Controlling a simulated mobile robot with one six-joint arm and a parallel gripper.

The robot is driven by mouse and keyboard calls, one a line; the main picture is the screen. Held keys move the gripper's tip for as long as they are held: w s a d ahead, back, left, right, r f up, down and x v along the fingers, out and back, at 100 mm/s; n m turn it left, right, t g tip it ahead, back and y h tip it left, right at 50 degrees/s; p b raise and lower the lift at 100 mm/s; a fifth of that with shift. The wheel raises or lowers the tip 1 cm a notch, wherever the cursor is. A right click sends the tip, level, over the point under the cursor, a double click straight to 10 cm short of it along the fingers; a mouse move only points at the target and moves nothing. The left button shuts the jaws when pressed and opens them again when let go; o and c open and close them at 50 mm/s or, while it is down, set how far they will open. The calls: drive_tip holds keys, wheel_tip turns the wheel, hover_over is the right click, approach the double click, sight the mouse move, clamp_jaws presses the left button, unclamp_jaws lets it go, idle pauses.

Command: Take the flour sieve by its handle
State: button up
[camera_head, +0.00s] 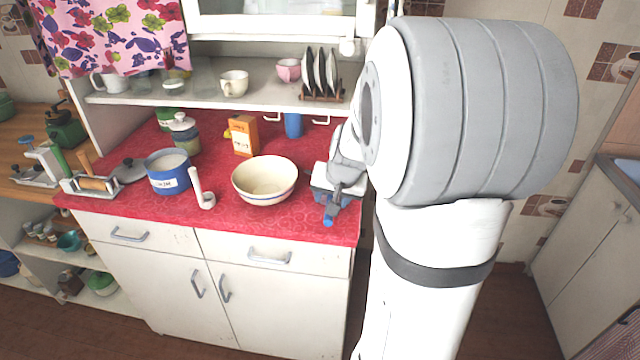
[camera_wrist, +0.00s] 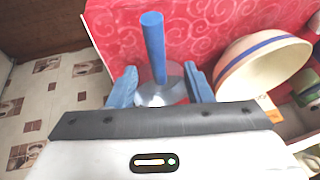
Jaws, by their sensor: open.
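The flour sieve has a blue handle (camera_wrist: 153,45) and a pale metal, round body (camera_wrist: 160,95). In the wrist view it lies on the red cloth, its handle pointing up the picture, with the body between my two blue fingers. My gripper (camera_wrist: 160,72) is open, one finger on each side of the sieve, and no grip on it shows. In the head view my gripper (camera_head: 338,192) is low over the right front end of the counter. A blue end, apparently the handle (camera_head: 331,216), shows there; my arm hides much of the sieve.
A cream bowl (camera_head: 265,182) stands just left of my gripper, also in the wrist view (camera_wrist: 262,65). The red counter (camera_head: 230,222) ends close by my gripper.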

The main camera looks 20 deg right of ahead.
drive_tip(key=x, duration=0.5)
drive_tip(key=shift+f, duration=0.3)
drive_tip(key=shift+f, duration=0.25)
idle(0.4)
clamp_jaws()
idle(0.5)
